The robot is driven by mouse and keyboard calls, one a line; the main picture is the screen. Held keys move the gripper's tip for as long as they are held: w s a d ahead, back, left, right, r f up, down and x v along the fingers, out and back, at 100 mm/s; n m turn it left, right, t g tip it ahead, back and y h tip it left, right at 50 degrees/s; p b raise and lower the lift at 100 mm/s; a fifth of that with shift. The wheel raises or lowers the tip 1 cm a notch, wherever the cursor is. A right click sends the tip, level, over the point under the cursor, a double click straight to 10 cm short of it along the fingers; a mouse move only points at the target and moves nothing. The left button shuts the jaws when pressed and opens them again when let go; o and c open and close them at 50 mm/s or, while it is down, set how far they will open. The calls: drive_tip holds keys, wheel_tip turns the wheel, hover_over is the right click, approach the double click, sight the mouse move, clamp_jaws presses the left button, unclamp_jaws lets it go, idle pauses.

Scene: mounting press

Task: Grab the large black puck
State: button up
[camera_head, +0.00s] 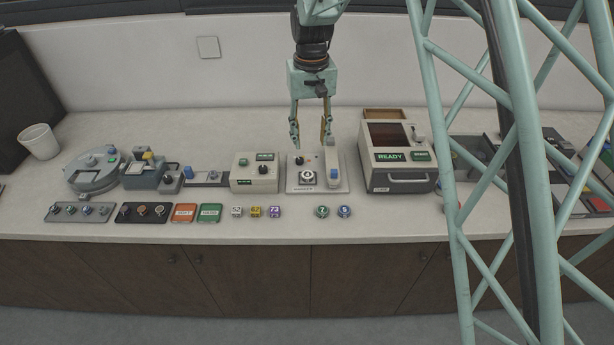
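My gripper (311,143) points down with its two fingers apart and nothing visible between them. It is over or just behind a white press-like device (340,187) with a blue button on its upright part. A small dark round piece with a pale top (307,177) sits on that device's base, below my gripper. A black rack (124,218) at the front left holds several small round pieces, and a grey rack (52,216) beside it holds more. I cannot tell which piece is the large black puck at this size.
A white box marked READY (398,156) stands right of my gripper, and a control box (255,173) stands left. Orange (184,213) and green (209,213) cards, small cubes (256,212) and two round tokens (322,212) line the front.

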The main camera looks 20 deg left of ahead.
drive_tip(key=shift+a+f, duration=0.45)
drive_tip(key=shift+f, duration=0.05)
hover_over(307, 175)
drive_tip(key=shift+w+f, duration=0.2)
drive_tip(key=shift+f, duration=4.15)
drive_tip(key=shift+b, duration=0.3)
drive_tip(key=shift+f, duration=2.6)
drive_tip(key=shift+c, duration=0.2)
drive_tip(key=c, duration=0.9)
